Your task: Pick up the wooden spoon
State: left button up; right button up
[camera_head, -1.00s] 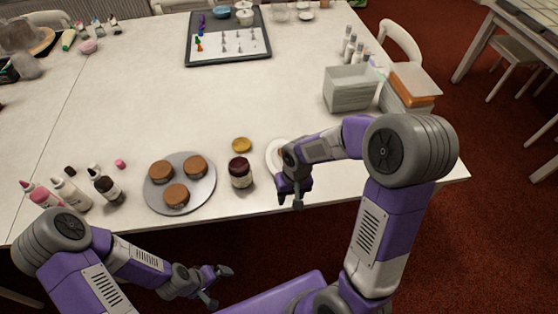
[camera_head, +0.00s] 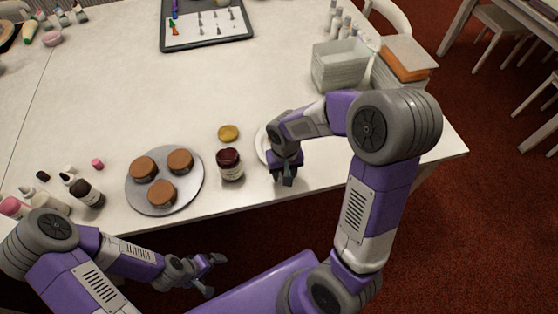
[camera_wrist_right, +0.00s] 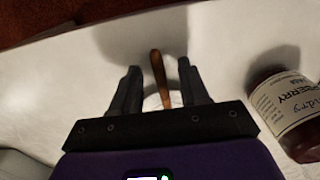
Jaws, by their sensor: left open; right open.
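The wooden spoon (camera_wrist_right: 159,75) shows in the right wrist view as a slim brown handle between the two fingers of my right gripper, with visible room on both sides. Its lower end is hidden behind the gripper's body. In the head view my right gripper (camera_head: 283,178) points down at the table's front edge, open and empty, and the spoon cannot be made out there. A white plate (camera_head: 262,147) lies partly hidden behind this gripper. My left gripper (camera_head: 212,276) is open and empty, low in front of the table.
A dark labelled jar (camera_head: 229,165) stands close left of my right gripper; it also shows in the right wrist view (camera_wrist_right: 285,105). A yellow lid (camera_head: 228,133) lies behind it. A grey turntable (camera_head: 150,205) with brown cakes is further left. The table's middle is clear.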

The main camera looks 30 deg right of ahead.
grip_shut()
notch_tip(320, 180, up, 10)
jog(key=p, duration=0.4)
dwell(0.3)
